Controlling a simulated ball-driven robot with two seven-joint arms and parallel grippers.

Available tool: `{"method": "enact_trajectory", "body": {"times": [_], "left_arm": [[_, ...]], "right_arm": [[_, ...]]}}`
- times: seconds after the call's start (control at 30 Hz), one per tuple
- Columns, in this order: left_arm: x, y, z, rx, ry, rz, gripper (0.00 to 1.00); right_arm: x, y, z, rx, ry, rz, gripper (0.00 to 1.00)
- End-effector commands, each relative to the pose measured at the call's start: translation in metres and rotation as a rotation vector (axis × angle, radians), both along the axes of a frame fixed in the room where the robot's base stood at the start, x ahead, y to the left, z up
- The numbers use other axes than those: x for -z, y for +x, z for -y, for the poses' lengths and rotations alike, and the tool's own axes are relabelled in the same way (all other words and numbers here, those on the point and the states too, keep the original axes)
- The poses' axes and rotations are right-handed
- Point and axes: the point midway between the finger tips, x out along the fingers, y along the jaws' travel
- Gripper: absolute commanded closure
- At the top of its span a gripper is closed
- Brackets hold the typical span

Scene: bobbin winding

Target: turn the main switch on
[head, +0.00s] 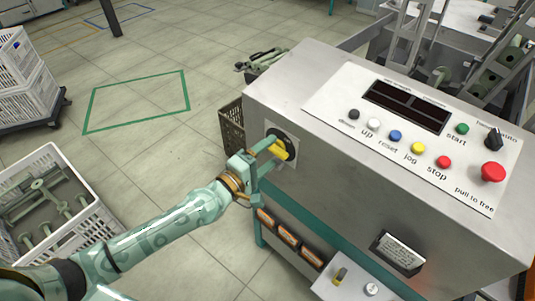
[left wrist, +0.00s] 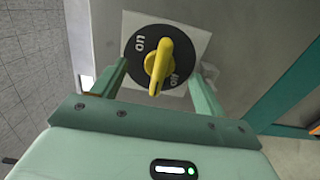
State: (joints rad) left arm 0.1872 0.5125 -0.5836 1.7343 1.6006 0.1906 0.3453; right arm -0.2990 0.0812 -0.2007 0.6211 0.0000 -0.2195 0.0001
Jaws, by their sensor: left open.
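The main switch is a yellow handle (head: 279,150) on a black round dial (head: 290,145), on the left side of the grey control cabinet (head: 300,90). In the left wrist view the yellow handle (left wrist: 157,66) stands near upright, its lower end leaning slightly left. My right gripper is not in view.
The cabinet's sloping panel (head: 350,110) bears several coloured buttons, a black knob (head: 493,138) and a red mushroom button (head: 493,172). A white crate (head: 95,220) of bobbins stands at left. A dark basket (head: 231,125) stands behind the gripper. The floor between is clear.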

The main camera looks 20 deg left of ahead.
Motion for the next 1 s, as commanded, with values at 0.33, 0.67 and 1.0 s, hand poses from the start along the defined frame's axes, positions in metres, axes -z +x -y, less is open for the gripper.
{"method": "enact_trajectory", "body": {"times": [0.33,0.67,1.0], "left_arm": [[0.000,0.007,0.003,-0.001,-0.001,0.000,0.27],[0.000,0.016,0.007,-0.001,0.000,0.001,0.27],[-0.001,0.021,0.010,0.000,0.000,0.001,0.52]], "right_arm": [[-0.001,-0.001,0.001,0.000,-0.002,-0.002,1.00],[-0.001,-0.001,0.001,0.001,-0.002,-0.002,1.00],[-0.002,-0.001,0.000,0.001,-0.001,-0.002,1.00]]}}
